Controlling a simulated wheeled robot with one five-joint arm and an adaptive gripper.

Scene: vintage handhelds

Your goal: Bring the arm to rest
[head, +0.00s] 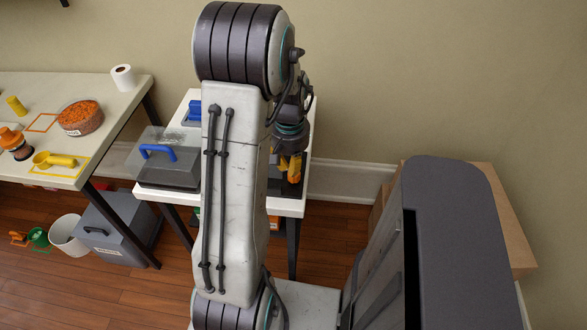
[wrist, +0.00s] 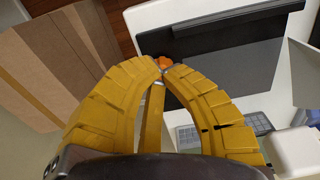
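My gripper (head: 291,170) hangs beside and behind my upright arm link in the head view, over the right part of a small white table (head: 176,194). Its yellow fingers are partly hidden there by the arm. In the wrist view the fingers of my gripper (wrist: 161,73) curve inward and their tips come together. A small orange bit (wrist: 163,62) shows just beyond the tips. I cannot tell whether it is part of the fingers or a separate thing; no object is clearly held.
A longer table (head: 125,92) at left bears a paper roll (head: 123,77) and a bowl of orange bits (head: 81,117). Below are a grey case (head: 115,236) and a white bucket (head: 66,235). Brown boxes (head: 507,220) stand right.

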